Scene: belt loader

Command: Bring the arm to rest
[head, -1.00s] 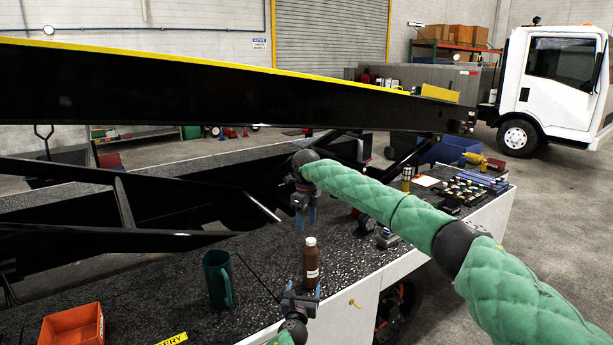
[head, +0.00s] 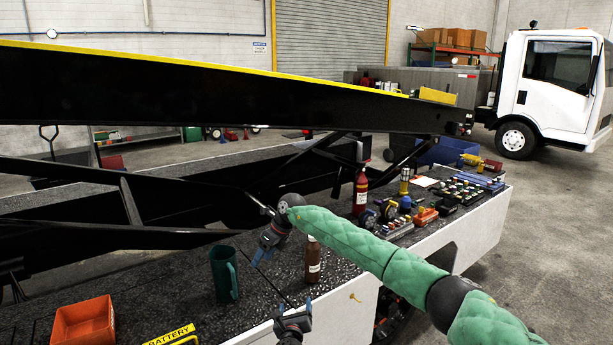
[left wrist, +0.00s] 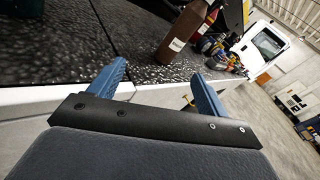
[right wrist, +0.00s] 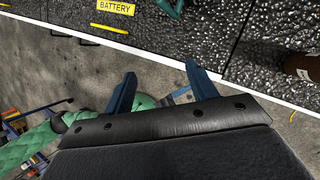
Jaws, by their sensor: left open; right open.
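My right gripper (head: 260,257) is open and empty above the dark speckled deck, between the green mug and the brown bottle. Its green-sleeved arm comes in from the right and passes in front of the bottle's top. In the right wrist view the jaws (right wrist: 161,78) are apart over the floor beside the deck's white edge. My left gripper (head: 294,307) is lower, at the deck's front edge, just below the bottle. In the left wrist view its jaws (left wrist: 157,80) are apart with nothing between them.
The brown bottle (head: 313,264) stands upright near the deck edge (head: 352,297). The green mug (head: 224,273) stands to its left. An orange bin (head: 83,323) and a yellow battery label (head: 170,337) are at lower left. The black beam (head: 200,95) crosses overhead.

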